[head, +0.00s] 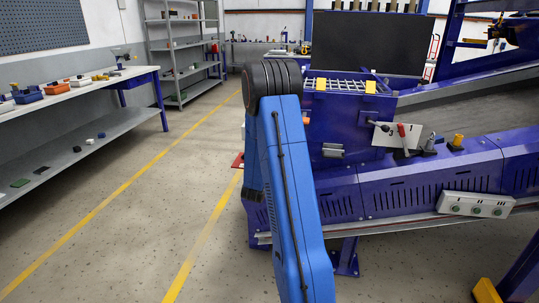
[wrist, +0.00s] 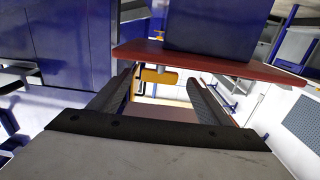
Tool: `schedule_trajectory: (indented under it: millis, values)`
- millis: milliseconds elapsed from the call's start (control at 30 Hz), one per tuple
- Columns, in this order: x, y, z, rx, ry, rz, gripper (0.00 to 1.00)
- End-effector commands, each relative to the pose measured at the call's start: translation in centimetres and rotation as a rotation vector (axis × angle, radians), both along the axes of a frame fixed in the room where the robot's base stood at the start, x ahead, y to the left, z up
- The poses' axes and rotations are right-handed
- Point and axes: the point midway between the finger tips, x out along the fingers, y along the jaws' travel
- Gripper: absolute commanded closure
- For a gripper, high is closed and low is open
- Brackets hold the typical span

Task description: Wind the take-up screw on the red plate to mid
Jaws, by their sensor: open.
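The red plate (wrist: 225,66) runs across the upper part of the wrist view, with a dark blue block standing on it. A small red part of the plate (head: 238,160) also shows in the head view, left of my arm. A yellow piece (wrist: 158,75) sits at the plate's near edge, between my fingers in the picture; I cannot tell whether it is part of the take-up screw. My gripper (wrist: 162,88) is open and empty, its fingers on either side of the yellow piece. Contact cannot be made out. My arm hides the gripper in the head view.
The blue conveyor machine (head: 410,190) fills the right, with a control box (head: 476,205) and several levers. A workbench (head: 85,90) with small items stands at the left, and a shelf rack (head: 178,45) behind. The floor between bench and machine is clear.

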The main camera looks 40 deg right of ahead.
Motion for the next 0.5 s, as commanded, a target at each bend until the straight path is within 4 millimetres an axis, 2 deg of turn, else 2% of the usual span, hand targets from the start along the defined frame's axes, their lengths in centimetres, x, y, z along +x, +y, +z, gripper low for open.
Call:
schedule_trajectory:
  millis: [200,500]
  values:
    - [-2.6,3.6,0.0,0.000,0.001,0.002,0.30]
    - [-4.8,6.4,0.0,0.000,0.000,0.000,0.30]
